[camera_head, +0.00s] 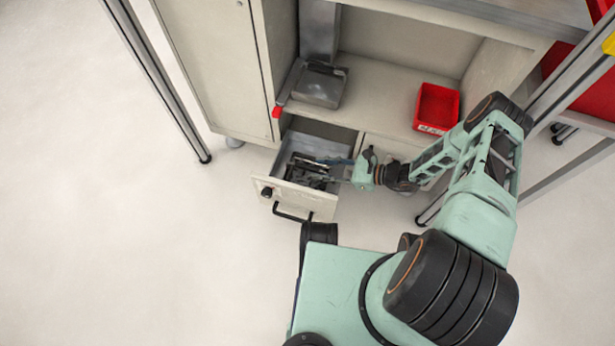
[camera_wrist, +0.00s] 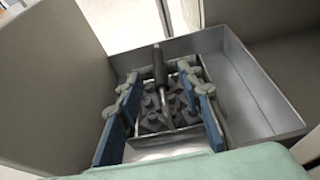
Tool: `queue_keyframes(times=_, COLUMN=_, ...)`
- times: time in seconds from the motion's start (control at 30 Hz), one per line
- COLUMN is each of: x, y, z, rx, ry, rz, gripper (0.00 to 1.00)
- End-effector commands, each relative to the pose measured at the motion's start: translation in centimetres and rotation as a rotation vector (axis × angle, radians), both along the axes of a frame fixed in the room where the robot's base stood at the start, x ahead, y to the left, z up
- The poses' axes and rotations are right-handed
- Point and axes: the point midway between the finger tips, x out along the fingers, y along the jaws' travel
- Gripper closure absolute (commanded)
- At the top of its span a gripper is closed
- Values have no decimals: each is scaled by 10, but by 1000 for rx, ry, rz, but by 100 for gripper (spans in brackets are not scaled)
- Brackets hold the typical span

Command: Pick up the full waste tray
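The open drawer (camera_head: 310,202) of the cabinet holds a grey metal tray, seen in the wrist view (camera_wrist: 262,95). Dark, knobby pieces (camera_wrist: 165,108) lie in the tray, and a thin rod with a dark grip (camera_wrist: 158,65) stands above them. My gripper (camera_head: 325,167) reaches into the drawer from the right. In the wrist view its two blue-padded fingers (camera_wrist: 166,85) are spread wide, with the rod and pieces between them. Nothing is clamped. I cannot tell whether the fingertips touch the tray.
The drawer's front has a black handle (camera_head: 292,213). Metal frame posts (camera_head: 165,85) flank the cabinet. The floor at left is clear.

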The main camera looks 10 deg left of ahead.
Motion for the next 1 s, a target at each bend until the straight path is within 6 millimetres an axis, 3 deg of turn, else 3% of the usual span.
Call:
queue_keyframes(times=0.47, x=5, y=50, z=-23, rx=-1, ry=-1, rz=2, gripper=66)
queue_keyframes(times=0.7, x=6, y=52, z=-22, rx=-1, ry=-1, rz=-1, gripper=66)
queue_keyframes(times=1.0, x=6, y=52, z=-22, rx=-1, ry=-1, rz=-1, gripper=99)
